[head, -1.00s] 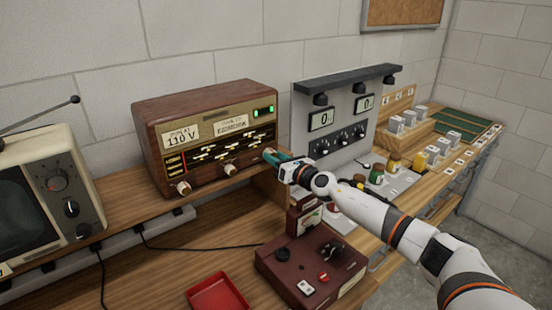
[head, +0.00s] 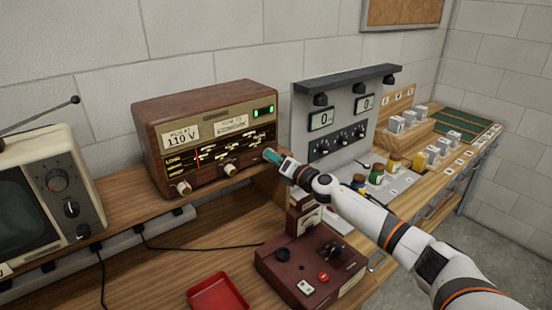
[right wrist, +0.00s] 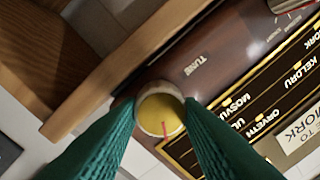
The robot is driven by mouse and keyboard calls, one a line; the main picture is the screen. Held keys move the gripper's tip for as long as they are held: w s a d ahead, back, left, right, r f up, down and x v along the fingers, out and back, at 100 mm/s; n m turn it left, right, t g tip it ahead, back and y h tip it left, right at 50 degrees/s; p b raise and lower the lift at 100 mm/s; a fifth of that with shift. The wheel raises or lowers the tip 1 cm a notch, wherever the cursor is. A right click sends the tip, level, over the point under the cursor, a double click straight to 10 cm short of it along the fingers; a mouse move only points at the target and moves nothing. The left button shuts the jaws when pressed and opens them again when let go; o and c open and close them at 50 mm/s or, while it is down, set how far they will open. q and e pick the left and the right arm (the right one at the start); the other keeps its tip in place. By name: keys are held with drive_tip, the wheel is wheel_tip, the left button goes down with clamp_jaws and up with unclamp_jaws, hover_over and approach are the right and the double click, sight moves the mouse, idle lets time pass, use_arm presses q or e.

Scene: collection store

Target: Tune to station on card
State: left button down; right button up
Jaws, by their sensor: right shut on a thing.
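The brown wooden radio (head: 152,120) stands on the bench with a green light lit. A card (head: 232,125) on its front begins "TUNE TO"; the station name is too small to read here. In the right wrist view the card (right wrist: 302,140) shows partly, with letters like "ORK". The red dial needle (head: 198,156) is in the left part of the dial. My right gripper (head: 270,156) is at the radio's right-hand knob. In the right wrist view its green fingers close on both sides of this tuning knob (right wrist: 160,112), under the word "TUNE". My left gripper is out of view.
A second card (head: 182,135) reads 110 V. Other knobs (head: 183,188) sit left of the tuning knob. An old television (head: 70,180) stands at left. A maroon test box (head: 285,275) and red tray (head: 218,292) lie in front. A meter panel (head: 340,115) is at right.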

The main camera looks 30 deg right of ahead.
drive_tip(key=m+p, duration=0.1)
drive_tip(key=m, duration=0.5)
drive_tip(key=m+h+p, duration=0.1)
drive_tip(key=m, duration=0.5)
drive_tip(key=shift+f+t, duration=0.15)
drive_tip(key=shift+t, duration=0.15)
drive_tip(key=shift+m, duration=0.3)
drive_tip(key=o, duration=1)
drive_tip(key=shift+s+d+f+b, duration=0.15)
drive_tip(key=shift+s+b, duration=0.5)
drive_tip(key=shift+s, duration=1.35)
drive_tip(key=shift+s+d+f+b, duration=0.15)
drive_tip(key=shift+s+b, duration=0.5)
drive_tip(key=shift+s, duration=1.35)
drive_tip(key=shift+s+d+b, duration=0.2)
drive_tip(key=shift+s+b, duration=0.45)
drive_tip(key=shift+s, duration=1.35)
